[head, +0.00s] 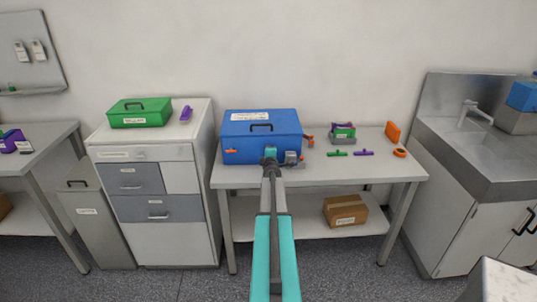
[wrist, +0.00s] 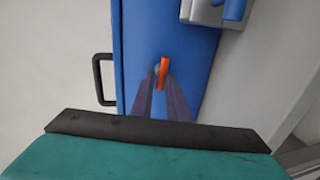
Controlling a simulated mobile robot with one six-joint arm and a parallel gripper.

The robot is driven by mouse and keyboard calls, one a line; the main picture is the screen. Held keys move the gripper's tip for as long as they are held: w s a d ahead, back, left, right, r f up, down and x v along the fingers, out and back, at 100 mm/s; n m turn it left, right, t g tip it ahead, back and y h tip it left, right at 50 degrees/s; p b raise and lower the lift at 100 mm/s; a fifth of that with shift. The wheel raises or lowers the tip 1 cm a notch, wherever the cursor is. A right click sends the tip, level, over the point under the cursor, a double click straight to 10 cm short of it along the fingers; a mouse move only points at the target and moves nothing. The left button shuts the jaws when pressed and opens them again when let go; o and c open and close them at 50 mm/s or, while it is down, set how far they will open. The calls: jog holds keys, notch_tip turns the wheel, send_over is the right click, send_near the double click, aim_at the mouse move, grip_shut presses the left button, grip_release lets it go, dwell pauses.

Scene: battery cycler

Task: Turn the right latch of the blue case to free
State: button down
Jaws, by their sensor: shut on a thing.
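The blue case (head: 285,122) stands on the metal bench, with a dark handle on its lid and a white label. Its right latch, a small orange lever, shows in the wrist view (wrist: 164,70) on the blue front face. It lies along the front edge of the case, not upright. My gripper (head: 270,159) reaches the case's front right and hides this latch in the head view. In the wrist view my gripper's two dark fingers (wrist: 163,86) are closed on the latch from either side. The left latch (head: 232,150) is orange and lies about level.
A grey part with a blue piece (head: 291,157) sits close right of my gripper, and shows in the wrist view (wrist: 206,12). Right on the bench (head: 325,173) are green and purple tools, a caddy (head: 343,133) and orange items. A white cabinet stands left.

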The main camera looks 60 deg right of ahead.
jog(key=shift+f+n, duration=0.15)
jog(key=shift+n, duration=0.15)
dwell(0.4)
jog(key=c, duration=1.8)
grip_release()
jog(key=shift+d+f, duration=0.1)
jog(key=shift+d, duration=0.05)
jog(key=shift+c, duration=0.2)
jog(key=v, duration=1.4)
jog(key=shift+w, duration=0.1)
